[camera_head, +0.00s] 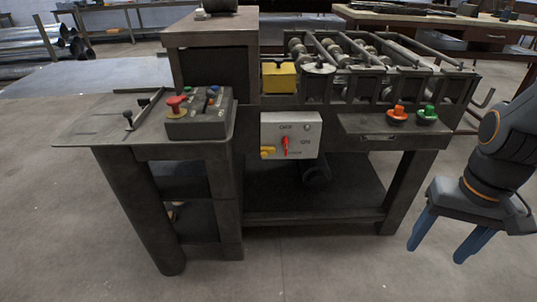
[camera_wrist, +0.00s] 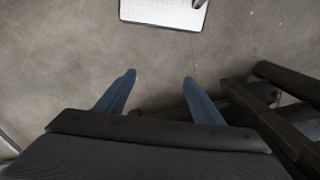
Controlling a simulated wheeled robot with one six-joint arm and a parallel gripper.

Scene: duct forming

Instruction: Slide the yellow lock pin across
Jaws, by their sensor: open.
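The yellow lock pin (camera_head: 267,152) shows in the head view at the lower left of a pale grey switch box (camera_head: 304,127) on the front of the machine. A red rotary handle (camera_head: 285,145) sits in the middle of the box, to the right of the pin. My gripper (camera_head: 437,257) is at the right of the head view, well to the right of the box and lower than it. Its blue fingers are apart and empty, pointing down. In the wrist view my gripper (camera_wrist: 160,80) has bare floor between its fingertips. The pin does not show in the wrist view.
The machine's side table carries a control box with a red emergency button (camera_head: 176,104). Orange (camera_head: 398,112) and green (camera_head: 427,114) buttons sit on the right shelf, between my arm and the switch box. A dark leg frame stands below. The floor in front is clear.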

